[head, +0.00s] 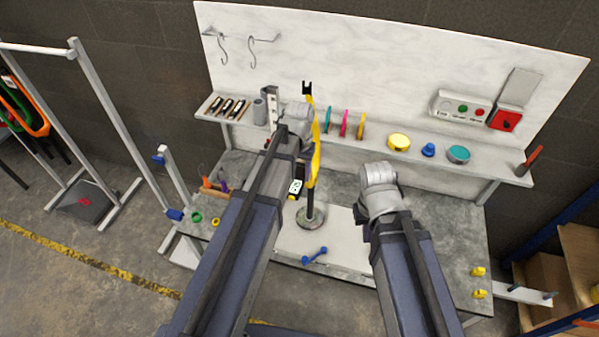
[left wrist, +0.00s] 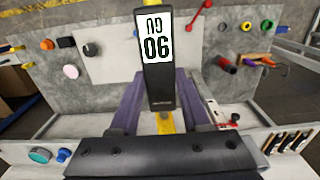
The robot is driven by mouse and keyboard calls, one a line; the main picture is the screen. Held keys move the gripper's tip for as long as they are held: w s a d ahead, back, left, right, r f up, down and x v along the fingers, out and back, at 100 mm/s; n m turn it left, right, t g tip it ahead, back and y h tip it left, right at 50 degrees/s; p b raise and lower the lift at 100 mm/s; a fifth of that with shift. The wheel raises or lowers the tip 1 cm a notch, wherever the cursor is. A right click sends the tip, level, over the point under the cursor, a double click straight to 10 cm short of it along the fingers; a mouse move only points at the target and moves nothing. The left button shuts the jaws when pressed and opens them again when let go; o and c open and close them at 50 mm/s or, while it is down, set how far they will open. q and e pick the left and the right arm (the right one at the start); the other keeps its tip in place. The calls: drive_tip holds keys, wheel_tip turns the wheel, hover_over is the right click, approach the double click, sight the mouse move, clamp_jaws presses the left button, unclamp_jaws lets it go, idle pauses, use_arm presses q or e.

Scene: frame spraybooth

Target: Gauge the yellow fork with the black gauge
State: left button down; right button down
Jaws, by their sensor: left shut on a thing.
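The gauge's white display shows large dark characters upside down in the left wrist view. In the head view the gauge (head: 296,187) shows beside the fork's left side, partly behind my left arm. A yellow strip shows just below the gauge in the left wrist view; I cannot tell if they touch. My right gripper (head: 364,236) is mostly hidden behind its arm.
The back shelf holds coloured pieces, a yellow tin (head: 399,142) and a teal tin (head: 458,154). A blue part (head: 314,256) lies at the bench front. A red switch box (head: 505,120) is on the back panel. A grey rack (head: 110,110) stands left.

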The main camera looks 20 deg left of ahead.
sight(292, 196)
use_arm(q)
drive_tip(key=shift+s, duration=0.15)
drive_tip(key=shift+s+a, duration=0.15)
drive_tip(key=shift+s, duration=3.75)
drive_tip(key=shift+f, duration=0.1)
wheel_tip(292, 196, down, 10)
drive_tip(key=b, duration=1)
drive_tip(key=shift+f+b, duration=0.2)
drive_tip(key=shift+b, duration=0.15)
